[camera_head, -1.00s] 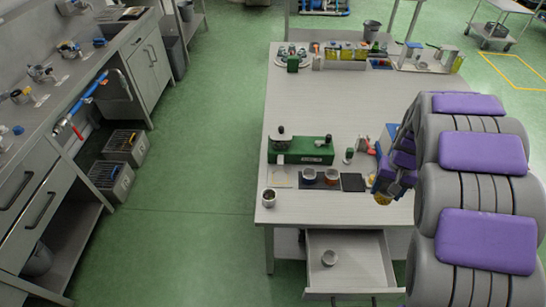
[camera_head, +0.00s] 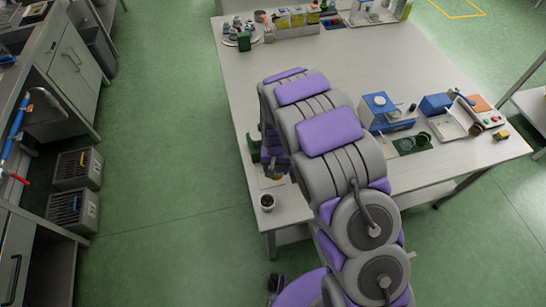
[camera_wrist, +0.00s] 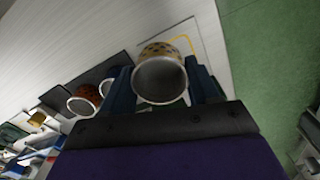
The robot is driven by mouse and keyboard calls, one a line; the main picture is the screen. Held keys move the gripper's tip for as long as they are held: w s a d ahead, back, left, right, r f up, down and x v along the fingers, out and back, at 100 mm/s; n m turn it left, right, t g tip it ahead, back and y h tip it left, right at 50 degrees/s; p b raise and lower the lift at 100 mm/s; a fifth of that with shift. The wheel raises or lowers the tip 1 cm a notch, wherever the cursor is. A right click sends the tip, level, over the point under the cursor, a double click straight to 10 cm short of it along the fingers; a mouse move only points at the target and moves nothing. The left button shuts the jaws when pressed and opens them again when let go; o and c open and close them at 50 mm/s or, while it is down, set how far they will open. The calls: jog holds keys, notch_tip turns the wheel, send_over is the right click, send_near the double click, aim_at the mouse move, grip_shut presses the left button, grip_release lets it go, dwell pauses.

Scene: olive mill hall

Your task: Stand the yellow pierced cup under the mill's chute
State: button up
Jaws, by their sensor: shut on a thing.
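The yellow pierced cup (camera_wrist: 160,50) is between my gripper's two dark blue fingers (camera_wrist: 162,80) in the wrist view, its open mouth towards the camera. My gripper is shut on it. Beyond the cup is a pale mat with a yellow corner line (camera_wrist: 182,43); I cannot tell if the cup touches it. In the head view, my gripper (camera_head: 274,166) is by the table's near left part, and the cup is hidden there. Only a bit of the green mill (camera_head: 254,150) shows left of my arm; its chute is hidden.
An orange-red pierced cup (camera_wrist: 84,104) and another cup (camera_wrist: 105,88) stand beside my gripper. A metal pot (camera_head: 267,202) stands at the table's near left corner. A blue machine (camera_head: 380,108) and a white tray (camera_head: 447,124) are on the right. The table's middle (camera_head: 335,62) is clear.

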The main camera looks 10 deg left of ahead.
jog(key=a, duration=0.1)
jog(key=a+f, duration=0.1)
jog(key=shift+s+a+f, duration=0.1)
jog(key=shift+a+f, duration=0.15)
jog(key=shift+a, duration=0.1)
jog(key=shift+f, duration=0.25)
jog(key=shift+d+f+b, duration=0.55)
jog(key=shift+d+f, duration=0.45)
jog(key=shift+f, duration=0.2)
jog(key=shift+w+a+f+b, duration=0.3)
jog(key=shift+a+f, duration=0.15)
jog(key=shift+f, duration=0.2)
jog(key=shift+w+a+f+b, duration=0.15)
jog(key=shift+w+a+f, duration=0.1)
jog(key=shift+a+f, duration=0.3)
jog(key=shift+c, duration=0.3)
jog(key=shift+w+a, duration=0.25)
jog(key=shift+w, duration=0.55)
jog(key=shift+d+r, duration=0.15)
jog(key=shift+d, duration=0.25)
jog(key=shift+a, duration=0.6)
